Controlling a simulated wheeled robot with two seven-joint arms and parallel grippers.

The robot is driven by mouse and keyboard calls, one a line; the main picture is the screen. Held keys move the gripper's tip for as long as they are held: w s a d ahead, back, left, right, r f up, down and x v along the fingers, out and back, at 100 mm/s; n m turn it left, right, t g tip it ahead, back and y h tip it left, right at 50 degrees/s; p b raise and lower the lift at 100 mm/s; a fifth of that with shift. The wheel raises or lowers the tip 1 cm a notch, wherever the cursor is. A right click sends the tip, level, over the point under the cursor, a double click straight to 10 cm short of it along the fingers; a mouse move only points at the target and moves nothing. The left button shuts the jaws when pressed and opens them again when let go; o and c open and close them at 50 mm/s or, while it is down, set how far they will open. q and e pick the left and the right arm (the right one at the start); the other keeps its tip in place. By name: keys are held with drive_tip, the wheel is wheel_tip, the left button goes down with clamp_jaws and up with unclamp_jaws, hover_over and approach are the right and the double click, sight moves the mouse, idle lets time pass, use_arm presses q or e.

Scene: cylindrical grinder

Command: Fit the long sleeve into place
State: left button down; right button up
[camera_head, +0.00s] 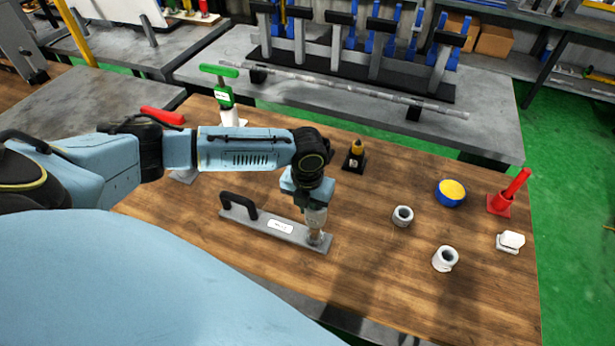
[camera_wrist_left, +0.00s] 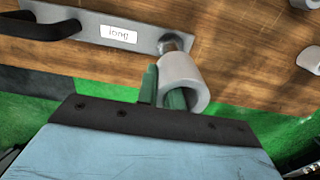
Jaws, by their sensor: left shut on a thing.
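A flat grey metal plate (camera_head: 262,229) lies on the wooden table, with a black handle (camera_head: 238,204) at its left end and a metal peg (camera_head: 318,239) at its right end. Its label reads "long" in the left wrist view (camera_wrist_left: 118,34). My left gripper (camera_head: 313,203) is shut on a light grey sleeve (camera_head: 315,217) over the peg end. In the left wrist view the sleeve (camera_wrist_left: 183,77) sits at the green fingertips (camera_wrist_left: 165,94), with its near opening towards me. Its far end is close to the peg (camera_wrist_left: 172,42); I cannot tell whether it surrounds it. My right gripper is not in view.
Two loose grey-white sleeves (camera_head: 402,216) (camera_head: 445,259) stand on the table to the right. Beyond are a blue-and-yellow round piece (camera_head: 450,193), a red stand (camera_head: 508,194) and a white block (camera_head: 510,242). A black-and-yellow piece (camera_head: 355,156) stands behind my gripper. The front right is clear.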

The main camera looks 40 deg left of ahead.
use_arm(q)
drive_tip(key=shift+f, duration=0.45)
drive_tip(key=c, duration=1.5)
unclamp_jaws()
drive_tip(key=shift+o, duration=0.2)
drive_tip(key=shift+r, duration=0.1)
wheel_tip(320, 180, up, 13)
drive_tip(key=b, duration=0.1)
drive_tip(key=shift+r, duration=0.15)
